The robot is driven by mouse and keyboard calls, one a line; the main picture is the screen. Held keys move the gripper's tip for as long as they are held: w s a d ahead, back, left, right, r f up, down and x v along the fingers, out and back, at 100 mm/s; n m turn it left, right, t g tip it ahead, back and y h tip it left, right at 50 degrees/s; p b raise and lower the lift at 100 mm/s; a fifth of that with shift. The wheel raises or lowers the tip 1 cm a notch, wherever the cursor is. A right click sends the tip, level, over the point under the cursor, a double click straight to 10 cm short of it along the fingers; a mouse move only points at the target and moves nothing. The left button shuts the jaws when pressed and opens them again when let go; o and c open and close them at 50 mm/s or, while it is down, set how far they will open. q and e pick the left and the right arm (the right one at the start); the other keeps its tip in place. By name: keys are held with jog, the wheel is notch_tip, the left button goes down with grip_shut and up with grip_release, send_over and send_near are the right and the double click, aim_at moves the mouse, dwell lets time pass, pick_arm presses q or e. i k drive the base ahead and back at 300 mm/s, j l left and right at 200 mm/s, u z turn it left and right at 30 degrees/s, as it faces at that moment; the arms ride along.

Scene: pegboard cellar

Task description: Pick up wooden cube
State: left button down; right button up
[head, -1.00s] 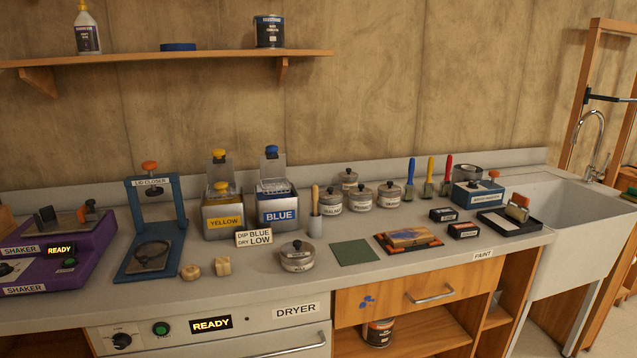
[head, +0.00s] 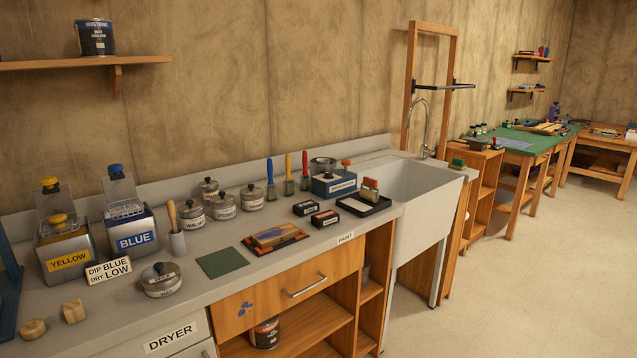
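In the head view a small pale wooden cube (head: 74,311) sits on the grey counter (head: 125,318) at the lower left. A rounder pale wooden piece (head: 32,329) lies just left of it. The cube is in front of the yellow dip tank (head: 68,255) and the "DIP BLUE DRY LOW" sign (head: 109,270). Nothing touches the cube. Neither of my grippers is in view.
A lidded metal tin (head: 161,280) stands right of the cube, and a blue dip tank (head: 133,232) behind. A green mat (head: 222,262) and a sanding block on a tray (head: 274,238) lie further right. A sink (head: 425,200) ends the counter. The floor at right is clear.

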aim_at(74, 311)
jog(key=u, duration=0.45)
jog(key=i+j+u, duration=0.1)
jog(key=u, duration=0.8)
jog(key=i, duration=0.05)
